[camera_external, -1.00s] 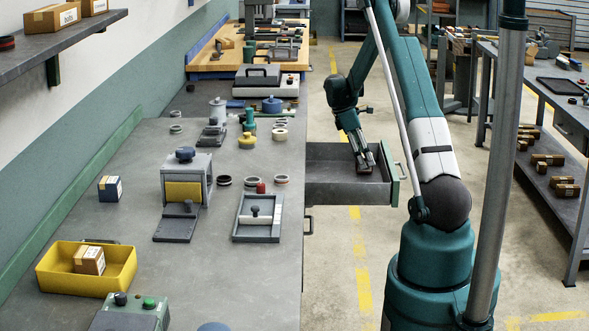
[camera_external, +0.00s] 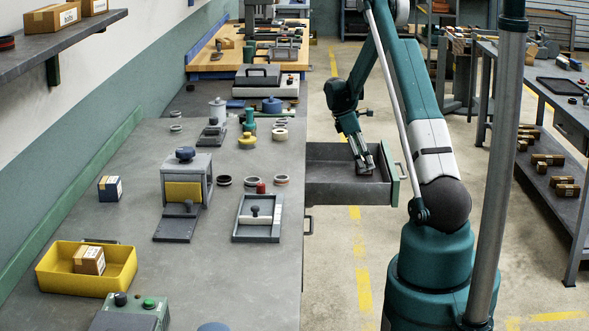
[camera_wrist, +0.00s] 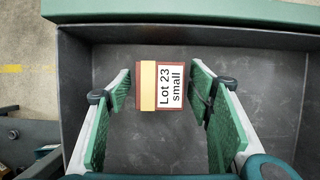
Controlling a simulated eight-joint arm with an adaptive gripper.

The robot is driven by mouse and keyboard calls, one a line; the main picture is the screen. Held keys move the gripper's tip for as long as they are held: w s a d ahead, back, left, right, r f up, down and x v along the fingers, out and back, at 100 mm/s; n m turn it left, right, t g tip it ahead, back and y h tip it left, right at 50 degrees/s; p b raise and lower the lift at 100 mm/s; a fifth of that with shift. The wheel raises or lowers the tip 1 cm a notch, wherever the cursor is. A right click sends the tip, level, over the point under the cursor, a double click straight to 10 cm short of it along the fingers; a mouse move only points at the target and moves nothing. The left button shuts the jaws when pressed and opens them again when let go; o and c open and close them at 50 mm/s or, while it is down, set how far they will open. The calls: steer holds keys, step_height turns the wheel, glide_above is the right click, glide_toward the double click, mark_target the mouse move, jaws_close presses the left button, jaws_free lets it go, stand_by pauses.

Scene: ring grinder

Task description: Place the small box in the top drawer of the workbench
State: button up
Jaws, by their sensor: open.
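The small box (camera_wrist: 159,86) is brown with a yellow stripe and a white label reading "Lot 23 small". In the wrist view it lies on the dark floor of the open top drawer (camera_wrist: 120,62). My gripper (camera_wrist: 160,90) is open, with one green-padded finger on each side of the box and a gap to each. In the external view my gripper (camera_external: 366,169) reaches down into the drawer, which also shows there (camera_external: 340,190), pulled out from the right side of the workbench (camera_external: 262,270). The box is mostly hidden there by the fingers.
The drawer's walls and green front (camera_external: 397,184) stand close around my gripper. On the bench are a yellow bin (camera_external: 60,283) with a brown box in it, a blue box (camera_external: 110,188), a grey press-like device (camera_external: 186,165) and several rings.

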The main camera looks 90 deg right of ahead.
steer(key=shift+r, duration=0.2)
steer(key=p+v, duration=0.2)
steer(key=v, duration=1)
steer(key=shift+w, duration=0.1)
stand_by(0.7)
